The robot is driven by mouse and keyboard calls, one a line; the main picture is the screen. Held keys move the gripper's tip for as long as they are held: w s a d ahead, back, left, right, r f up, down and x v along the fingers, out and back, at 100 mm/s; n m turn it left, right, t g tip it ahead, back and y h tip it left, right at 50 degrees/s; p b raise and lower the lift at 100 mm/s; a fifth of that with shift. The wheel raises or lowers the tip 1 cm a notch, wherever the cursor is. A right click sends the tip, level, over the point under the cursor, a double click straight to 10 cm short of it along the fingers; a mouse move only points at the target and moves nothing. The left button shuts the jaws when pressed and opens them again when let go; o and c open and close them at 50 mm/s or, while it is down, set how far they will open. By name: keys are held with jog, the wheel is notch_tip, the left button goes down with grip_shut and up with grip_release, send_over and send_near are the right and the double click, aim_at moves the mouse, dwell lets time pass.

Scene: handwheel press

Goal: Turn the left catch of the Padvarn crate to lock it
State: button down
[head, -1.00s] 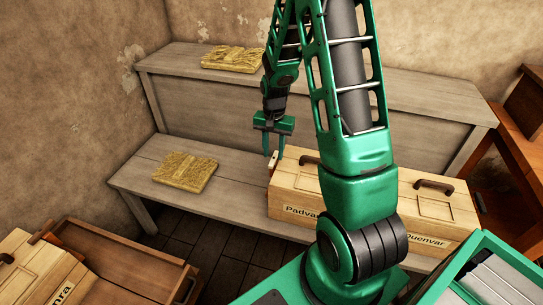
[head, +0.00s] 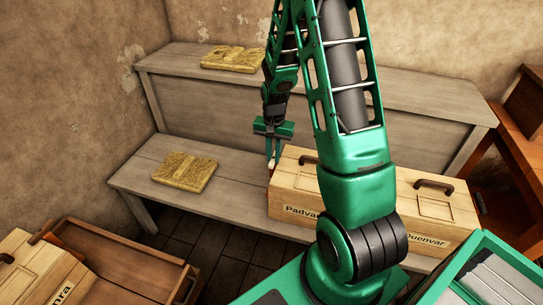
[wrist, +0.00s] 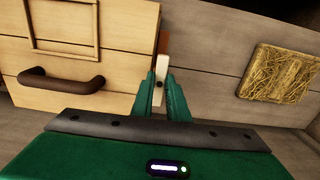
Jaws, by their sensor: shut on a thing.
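The Padvarn crate (head: 300,187) is a pale wooden box with a dark handle on the lower bench, partly hidden behind my arm. Its lid and handle also show at the left of the wrist view (wrist: 110,55). The left catch (wrist: 157,96) is a small cream lever with a dark pivot dot, at the crate's left end. A reddish-brown piece shows just beyond it. My gripper (head: 273,156) points down at that end, its two green fingers shut on the catch, one on each side in the wrist view (wrist: 158,84). The fingers hide part of the catch.
The Quenvar crate (head: 440,215) stands right of the Padvarn crate. A straw-coloured block (head: 185,171) lies on the lower bench (head: 145,165) to the left, another (head: 232,58) on the upper shelf. An open wooden box (head: 120,262) is at the lower left. Bench left of the catch is clear.

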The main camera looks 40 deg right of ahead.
jog(key=n, duration=0.4)
jog(key=shift+n, duration=0.4)
jog(key=n, duration=0.4)
jog(key=shift+d+n, duration=0.15)
jog(key=shift+n, duration=0.15)
jog(key=n, duration=0.4)
jog(key=shift+d, duration=0.1)
jog(key=shift+n, duration=2.2)
jog(key=c, duration=1.7)
grip_release()
